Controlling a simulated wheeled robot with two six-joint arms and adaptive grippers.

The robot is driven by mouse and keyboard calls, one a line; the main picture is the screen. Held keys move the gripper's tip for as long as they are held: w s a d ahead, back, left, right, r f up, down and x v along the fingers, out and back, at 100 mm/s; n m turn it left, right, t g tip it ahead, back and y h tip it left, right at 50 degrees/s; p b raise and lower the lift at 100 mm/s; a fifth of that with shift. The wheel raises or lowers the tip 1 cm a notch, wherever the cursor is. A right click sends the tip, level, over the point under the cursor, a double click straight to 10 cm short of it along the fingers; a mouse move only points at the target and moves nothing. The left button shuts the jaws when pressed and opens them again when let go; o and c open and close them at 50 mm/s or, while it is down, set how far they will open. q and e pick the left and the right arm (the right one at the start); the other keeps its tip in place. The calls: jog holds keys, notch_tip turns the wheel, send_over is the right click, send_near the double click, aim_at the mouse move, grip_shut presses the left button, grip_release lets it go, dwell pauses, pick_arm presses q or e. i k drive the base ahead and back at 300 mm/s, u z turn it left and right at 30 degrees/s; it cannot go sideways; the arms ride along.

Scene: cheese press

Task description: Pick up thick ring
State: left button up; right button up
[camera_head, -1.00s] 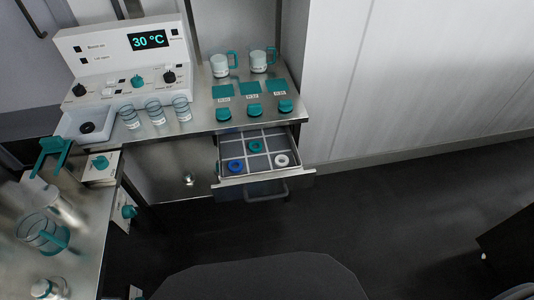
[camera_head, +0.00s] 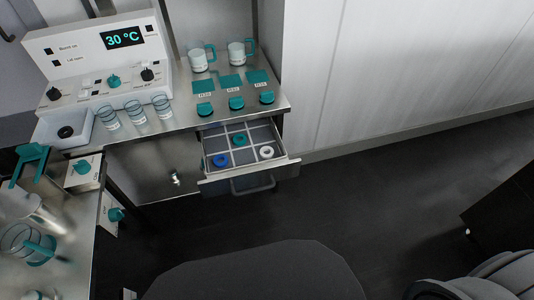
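An open drawer (camera_head: 283,161) under the steel counter holds three rings in separate compartments. A blue ring (camera_head: 220,160) lies front left, a teal ring (camera_head: 240,140) lies further back in the middle, and a white ring (camera_head: 266,152) lies front right. I cannot tell for sure from here which ring is the thick one. A dark round piece (camera_head: 65,132) sits in a white tray left of the counter. Neither of my grippers is in view; a grey rounded part at the bottom right looks like my arm.
The counter carries glass beakers (camera_head: 135,112), white mugs (camera_head: 236,53), teal knobs (camera_head: 236,103) and a control panel (camera_head: 102,50) reading 30 °C. A side bench (camera_head: 75,225) with jugs stands at the left. The dark floor (camera_head: 370,200) right of the drawer is clear.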

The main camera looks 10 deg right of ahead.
aim_at(266, 157)
jog(key=u, duration=3.6)
jog(key=k, duration=1.4)
jog(key=z, duration=2.45)
jog(key=i, duration=0.5)
jog(key=u, duration=0.05)
